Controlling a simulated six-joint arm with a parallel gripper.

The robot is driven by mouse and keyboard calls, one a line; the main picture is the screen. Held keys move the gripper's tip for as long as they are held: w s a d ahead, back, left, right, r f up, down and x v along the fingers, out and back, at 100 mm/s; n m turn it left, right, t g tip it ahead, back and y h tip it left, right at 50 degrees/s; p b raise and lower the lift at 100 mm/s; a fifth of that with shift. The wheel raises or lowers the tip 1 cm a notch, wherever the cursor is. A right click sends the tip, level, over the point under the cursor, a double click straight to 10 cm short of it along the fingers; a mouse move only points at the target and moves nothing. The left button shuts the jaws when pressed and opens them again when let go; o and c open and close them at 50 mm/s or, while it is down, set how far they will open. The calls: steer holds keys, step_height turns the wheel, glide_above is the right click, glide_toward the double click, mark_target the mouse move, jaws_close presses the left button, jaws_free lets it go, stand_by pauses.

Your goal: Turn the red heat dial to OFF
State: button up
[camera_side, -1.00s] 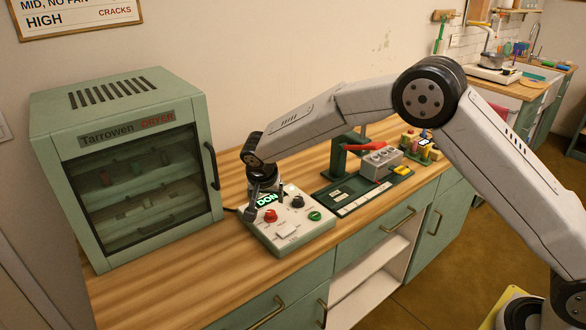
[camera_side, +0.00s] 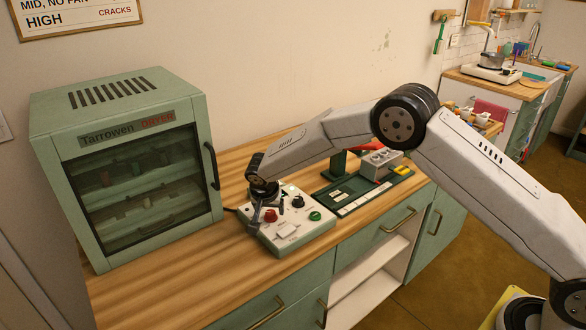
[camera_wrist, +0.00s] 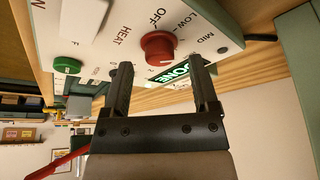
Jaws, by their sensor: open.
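The red heat dial (camera_side: 270,215) sits on the white-topped control box (camera_side: 305,232) on the wooden counter. In the wrist view the dial (camera_wrist: 159,47) is ringed by the labels OFF, LOW and MID, with HEAT beside it. I cannot tell for sure which label its pointer faces. My gripper (camera_wrist: 160,63) is open, with its two black fingertips on either side of the dial and a gap to each. I cannot tell whether the fingertips reach past its front face. The lit green display (camera_wrist: 168,76) reading DONE is partly hidden behind the fingers.
A black knob (camera_side: 298,201), a green button (camera_side: 315,216) and a white rocker (camera_side: 286,231) share the box. The green dryer (camera_side: 125,160) stands to the left. A green tray with a grey block (camera_side: 378,163) lies to the right. The front left counter is clear.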

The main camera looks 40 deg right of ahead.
steer(key=shift+w+d+f, duration=0.15)
steer(key=shift+f, duration=0.45)
steer(key=shift+c, duration=0.2)
jaws_close()
